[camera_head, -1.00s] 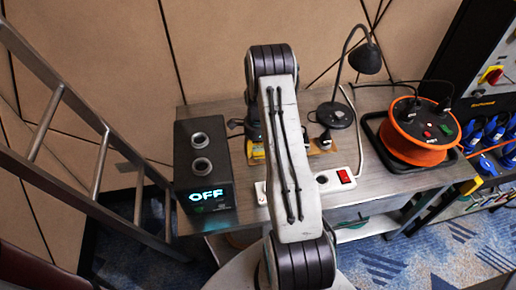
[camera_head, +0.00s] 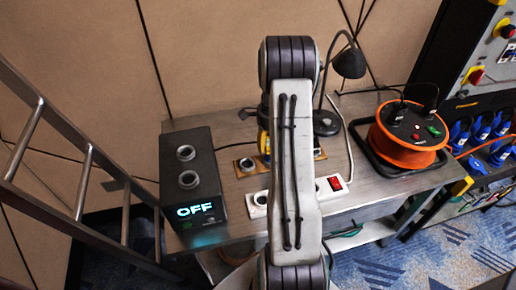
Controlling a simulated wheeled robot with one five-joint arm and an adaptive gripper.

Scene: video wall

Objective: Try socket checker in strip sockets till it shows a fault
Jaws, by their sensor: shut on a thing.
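The white power strip (camera_head: 327,194) lies along the front of the table, with a lit red switch (camera_head: 335,183) at its right end. One round socket (camera_head: 260,198) shows at its left end; my arm hides its middle. My gripper (camera_head: 263,125) is mostly hidden behind my upright arm; only a sliver shows on the left. A small yellow piece (camera_head: 263,142) there, probably the socket checker, is held in it above the back of the table. Its face and any lights cannot be seen.
A dark box (camera_head: 205,166) with two round sockets and a display reading OFF stands at left. A wooden board (camera_head: 238,170) with a socket lies behind the strip. A black lamp (camera_head: 349,64) and an orange cable reel (camera_head: 408,148) stand right. A ladder (camera_head: 82,180) leans left.

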